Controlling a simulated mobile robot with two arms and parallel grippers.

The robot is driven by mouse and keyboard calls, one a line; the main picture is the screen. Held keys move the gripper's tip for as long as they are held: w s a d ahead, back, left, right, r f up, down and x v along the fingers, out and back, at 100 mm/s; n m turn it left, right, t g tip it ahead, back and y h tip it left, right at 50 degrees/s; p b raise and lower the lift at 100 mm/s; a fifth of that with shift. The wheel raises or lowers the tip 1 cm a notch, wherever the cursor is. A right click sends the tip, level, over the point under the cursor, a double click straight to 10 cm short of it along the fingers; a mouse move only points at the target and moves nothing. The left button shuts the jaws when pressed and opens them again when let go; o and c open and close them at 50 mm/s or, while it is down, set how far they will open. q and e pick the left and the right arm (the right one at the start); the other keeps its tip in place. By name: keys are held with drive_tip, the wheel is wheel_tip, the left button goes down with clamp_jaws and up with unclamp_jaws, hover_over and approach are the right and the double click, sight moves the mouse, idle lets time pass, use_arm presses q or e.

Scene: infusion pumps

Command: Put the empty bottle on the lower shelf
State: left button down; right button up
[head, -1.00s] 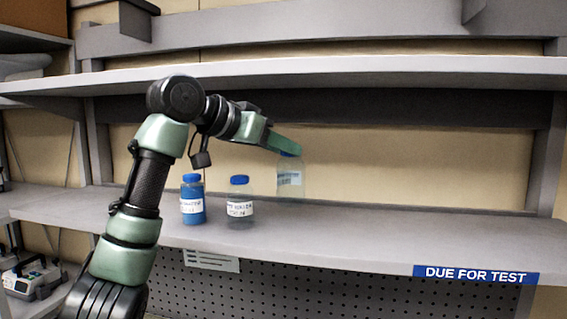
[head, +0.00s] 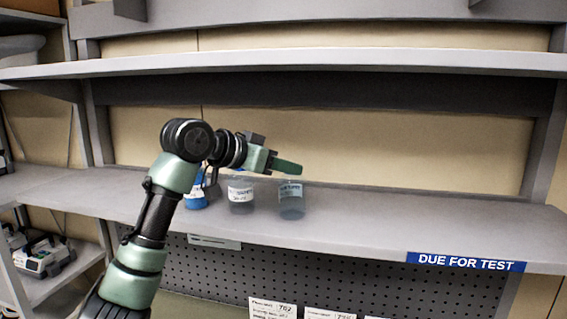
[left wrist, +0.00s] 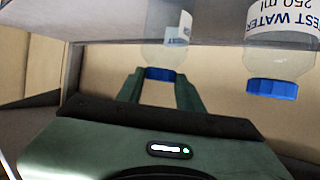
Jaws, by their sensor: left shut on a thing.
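A clear bottle (head: 291,203) with a white label hangs upright from my left gripper (head: 288,168). The gripper is shut on its blue cap, seen between the fingers (left wrist: 160,73) in the left wrist view. The bottle's base is at or just above the grey shelf board (head: 370,224); I cannot tell whether it touches. A second clear bottle (head: 241,196) stands to its left, apart from it; the left wrist view shows a bottle labelled test water (left wrist: 280,30) to the right. My right gripper is not in view.
A blue-filled bottle (head: 196,200) stands further left, partly behind my arm. An upper shelf (head: 350,62) runs above. The board right of the held bottle is clear, with a "DUE FOR TEST" sign (head: 466,262) on its front edge. A device (head: 42,257) sits at lower left.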

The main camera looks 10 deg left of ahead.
use_arm(q)
drive_tip(key=shift+f, duration=0.1)
drive_tip(key=c, duration=0.9)
unclamp_jaws()
drive_tip(key=b+v, duration=0.6)
drive_tip(key=v, duration=0.6)
drive_tip(key=shift+s, duration=0.1)
